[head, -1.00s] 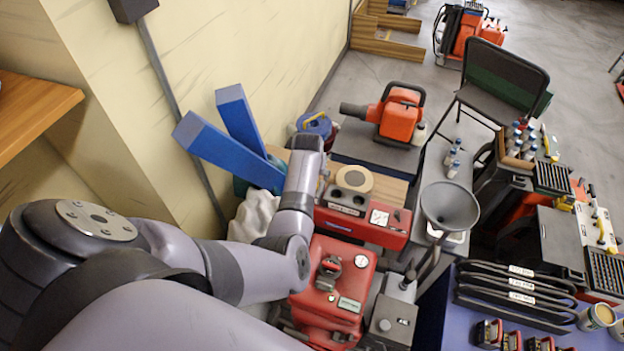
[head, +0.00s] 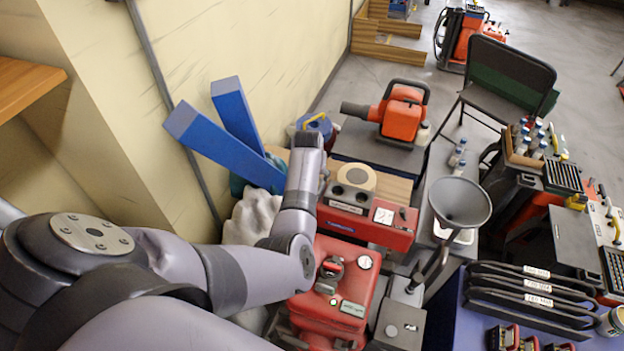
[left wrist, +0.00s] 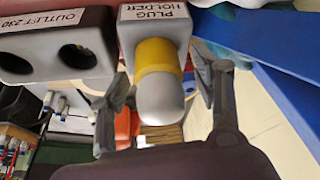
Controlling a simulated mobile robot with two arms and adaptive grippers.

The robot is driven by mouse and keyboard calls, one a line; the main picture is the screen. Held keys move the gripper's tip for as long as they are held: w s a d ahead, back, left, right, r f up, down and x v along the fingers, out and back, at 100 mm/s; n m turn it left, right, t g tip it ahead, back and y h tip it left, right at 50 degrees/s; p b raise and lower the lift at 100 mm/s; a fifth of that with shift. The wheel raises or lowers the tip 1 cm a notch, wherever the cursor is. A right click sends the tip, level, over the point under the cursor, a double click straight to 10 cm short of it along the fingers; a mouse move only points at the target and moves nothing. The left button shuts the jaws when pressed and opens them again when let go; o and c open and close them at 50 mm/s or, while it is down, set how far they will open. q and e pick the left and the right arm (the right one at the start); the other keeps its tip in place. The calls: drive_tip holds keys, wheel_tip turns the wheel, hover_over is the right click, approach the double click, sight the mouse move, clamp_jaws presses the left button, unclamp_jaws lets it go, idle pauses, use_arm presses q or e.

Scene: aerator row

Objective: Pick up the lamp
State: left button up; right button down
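A grey cone-shaped head (head: 461,203) on a bent stem, which looks like the lamp, stands right of the red machine in the head view; its base seems to be the grey box (head: 400,322). My left arm reaches toward the wall, well left of it; its gripper is hidden there. In the left wrist view my left gripper (left wrist: 165,95) is open, one finger on each side of a yellow and grey rounded piece (left wrist: 158,85) at a block labelled plug holder (left wrist: 155,30). I cannot tell whether the fingers touch it. My right gripper is not in view.
A grey outlet box (left wrist: 55,50) is left of the plug holder. Blue beams (head: 215,145) lean by the wall. A red machine (head: 335,290) is beside my arm. An orange blower (head: 402,115), a black chair (head: 505,75) and a blue table (head: 450,325) crowd the right.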

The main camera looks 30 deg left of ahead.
use_arm(q)
drive_tip(key=c, duration=1.2)
drive_tip(key=shift+r, duration=0.15)
